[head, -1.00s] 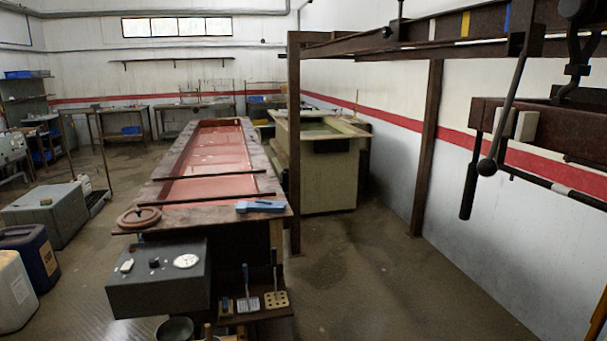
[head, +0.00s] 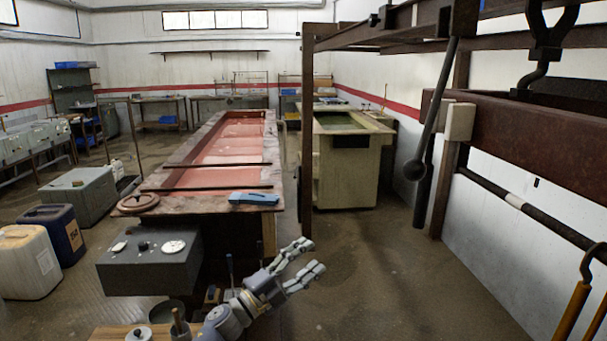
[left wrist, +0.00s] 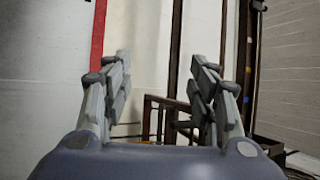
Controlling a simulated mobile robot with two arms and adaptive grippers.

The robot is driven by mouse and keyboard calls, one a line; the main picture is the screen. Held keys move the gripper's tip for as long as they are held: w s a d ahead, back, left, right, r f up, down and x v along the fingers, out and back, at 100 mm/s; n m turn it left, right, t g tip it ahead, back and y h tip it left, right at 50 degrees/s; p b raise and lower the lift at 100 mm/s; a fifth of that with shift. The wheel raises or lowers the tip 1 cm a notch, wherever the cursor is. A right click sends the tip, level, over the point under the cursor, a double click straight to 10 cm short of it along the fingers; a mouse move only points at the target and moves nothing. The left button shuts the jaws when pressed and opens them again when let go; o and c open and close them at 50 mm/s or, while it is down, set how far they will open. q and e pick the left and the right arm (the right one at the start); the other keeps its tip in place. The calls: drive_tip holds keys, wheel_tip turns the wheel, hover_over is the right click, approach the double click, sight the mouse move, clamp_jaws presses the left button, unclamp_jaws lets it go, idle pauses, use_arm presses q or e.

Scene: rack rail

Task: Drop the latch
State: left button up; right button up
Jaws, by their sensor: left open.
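A dark lever with a ball end (head: 430,115) hangs tilted from the overhead rack rail at the upper right; it looks like the latch. A thicker dark handle (head: 421,212) hangs just behind its ball. A pale block (head: 460,121) sits beside the lever on the end of a rusty beam (head: 540,135). My left gripper (head: 317,256) is open and empty, low in the middle of the head view, left of and well below the lever. In the left wrist view its two fingers (left wrist: 160,65) are apart with nothing between them. My right gripper is not in view.
A rusty post (head: 307,150) holds the frame left of the lever. A long bench with a reddish trough (head: 225,140) and a grey control box (head: 150,262) stand left. A pale tank (head: 345,170) is behind the post. Floor between post and right wall is clear.

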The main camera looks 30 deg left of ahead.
use_arm(q)
drive_tip(key=s+d+r+m+g+h, duration=0.2)
drive_tip(key=r+m+h, duration=0.1)
drive_tip(key=r+m, duration=0.3)
drive_tip(key=s+d+r+m+g+h, duration=0.1)
drive_tip(key=s+r+m+h, duration=0.2)
drive_tip(key=r, duration=0.6)
drive_tip(key=m+g, duration=0.7)
drive_tip(key=m, duration=1)
approach(405, 165)
drive_tip(key=shift+m, duration=0.3)
drive_tip(key=p+x, duration=0.1)
drive_tip(key=x, duration=0.2)
drive_tip(key=p+x, duration=0.2)
drive_tip(key=x, duration=0.1)
drive_tip(key=p+x, duration=0.2)
drive_tip(key=x, duration=0.2)
drive_tip(key=shift+f, duration=0.4)
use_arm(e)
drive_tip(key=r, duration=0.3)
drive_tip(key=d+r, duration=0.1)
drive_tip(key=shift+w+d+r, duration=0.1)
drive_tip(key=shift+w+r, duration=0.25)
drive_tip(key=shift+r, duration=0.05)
use_arm(q)
drive_tip(key=shift+c, duration=0.5)
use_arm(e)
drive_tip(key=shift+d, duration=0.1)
